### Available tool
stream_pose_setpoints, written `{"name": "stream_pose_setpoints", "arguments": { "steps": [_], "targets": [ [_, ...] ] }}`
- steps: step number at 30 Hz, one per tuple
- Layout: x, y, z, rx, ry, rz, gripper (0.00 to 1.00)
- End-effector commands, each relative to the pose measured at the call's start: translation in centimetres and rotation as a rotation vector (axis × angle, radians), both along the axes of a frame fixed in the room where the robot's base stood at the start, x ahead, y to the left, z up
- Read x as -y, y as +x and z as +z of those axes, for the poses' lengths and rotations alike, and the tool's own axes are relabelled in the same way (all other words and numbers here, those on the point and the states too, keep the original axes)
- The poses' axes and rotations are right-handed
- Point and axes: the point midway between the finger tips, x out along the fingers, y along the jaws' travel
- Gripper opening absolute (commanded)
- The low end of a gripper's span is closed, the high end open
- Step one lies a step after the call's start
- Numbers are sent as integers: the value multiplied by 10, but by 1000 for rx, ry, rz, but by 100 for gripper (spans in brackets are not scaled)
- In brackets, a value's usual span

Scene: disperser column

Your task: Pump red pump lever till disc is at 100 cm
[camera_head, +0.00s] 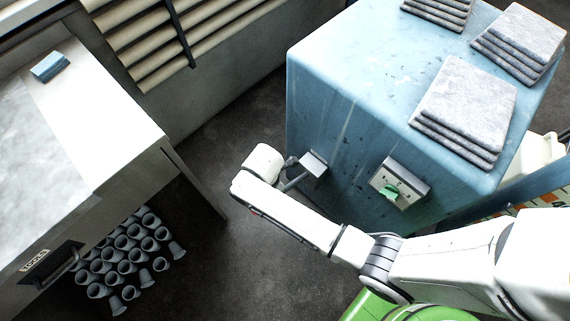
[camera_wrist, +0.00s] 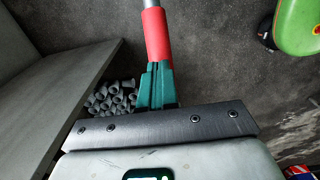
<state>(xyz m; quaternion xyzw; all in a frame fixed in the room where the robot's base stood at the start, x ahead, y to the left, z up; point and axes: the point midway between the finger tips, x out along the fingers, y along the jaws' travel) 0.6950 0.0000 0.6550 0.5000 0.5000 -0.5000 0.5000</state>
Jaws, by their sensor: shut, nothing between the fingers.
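The pump lever shows in the wrist view as a red grip (camera_wrist: 157,36) on a grey rod. My gripper (camera_wrist: 156,68) has teal fingers that lie close together at the lower end of the red grip. The fingers overlap the grip in this view; whether they touch it, I cannot tell. In the head view a grey rod (camera_head: 294,184) runs from a small plate on the blue cabinet toward my white wrist; the red grip and my fingertips are hidden there. The disc is not in view. Part of a marked scale (camera_head: 548,196) shows at the right edge.
The blue cabinet (camera_head: 330,90) has a panel with a green switch (camera_head: 390,191) and grey slabs (camera_head: 466,105) on top. A bench (camera_head: 120,125) with a blue block (camera_head: 50,66) stands left. Several grey cups (camera_head: 128,253) sit below it. Dark floor is clear between bench and cabinet.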

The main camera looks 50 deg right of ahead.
Motion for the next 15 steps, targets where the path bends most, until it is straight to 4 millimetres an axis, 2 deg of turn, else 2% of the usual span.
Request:
{"name": "stream_pose_setpoints", "arguments": {
  "steps": [1, 15],
  "targets": [
    [0, 0, -9, -1, 0, 0, 0],
    [0, 0, -51, -1, 0, -1, 0]
  ]
}}
